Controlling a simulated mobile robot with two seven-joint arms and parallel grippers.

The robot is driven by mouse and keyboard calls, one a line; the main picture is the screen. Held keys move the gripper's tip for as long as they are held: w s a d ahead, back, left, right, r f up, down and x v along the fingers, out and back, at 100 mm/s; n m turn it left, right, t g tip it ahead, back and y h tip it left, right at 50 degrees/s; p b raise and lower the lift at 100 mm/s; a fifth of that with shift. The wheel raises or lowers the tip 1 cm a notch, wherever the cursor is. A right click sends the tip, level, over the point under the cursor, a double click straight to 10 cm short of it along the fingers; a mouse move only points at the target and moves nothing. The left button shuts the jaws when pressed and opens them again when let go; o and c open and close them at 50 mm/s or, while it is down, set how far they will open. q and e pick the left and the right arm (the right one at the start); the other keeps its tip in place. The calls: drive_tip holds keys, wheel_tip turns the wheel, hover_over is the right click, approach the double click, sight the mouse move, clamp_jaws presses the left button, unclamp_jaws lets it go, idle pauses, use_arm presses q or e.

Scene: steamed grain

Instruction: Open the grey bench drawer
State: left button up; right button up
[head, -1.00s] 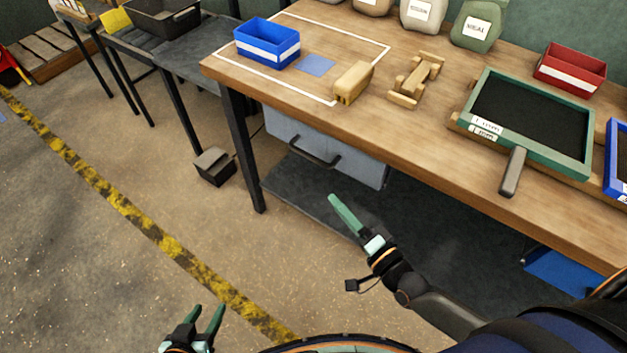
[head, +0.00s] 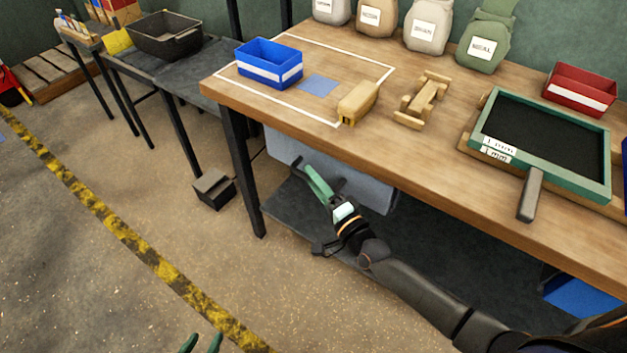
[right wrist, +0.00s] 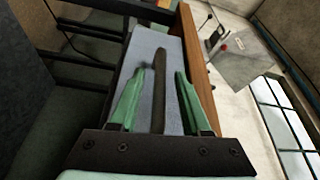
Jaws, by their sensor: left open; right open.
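The grey bench drawer (head: 367,188) hangs under the left part of the wooden bench, and its front looks flush below the bench edge. In the right wrist view the drawer front (right wrist: 150,45) shows with its dark bar handle (right wrist: 159,90). My right gripper (head: 316,178) is at the drawer front, and its fingers hide much of the handle in the head view. In the right wrist view my right gripper (right wrist: 157,85) is open, with the handle between its fingers in the picture; I cannot tell whether they touch it. My left gripper (head: 200,345) is open at the bottom edge, far from the drawer.
On the bench top (head: 290,105) are a blue bin (head: 268,66), wooden blocks (head: 358,103), a green-framed sieve (head: 540,145), a red bin (head: 580,88) and several sacks. A dark bench leg (head: 243,170) stands left of the drawer. The floor in front is clear.

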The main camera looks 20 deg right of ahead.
drive_tip(key=shift+w, duration=0.25)
clamp_jaws()
idle(1.4)
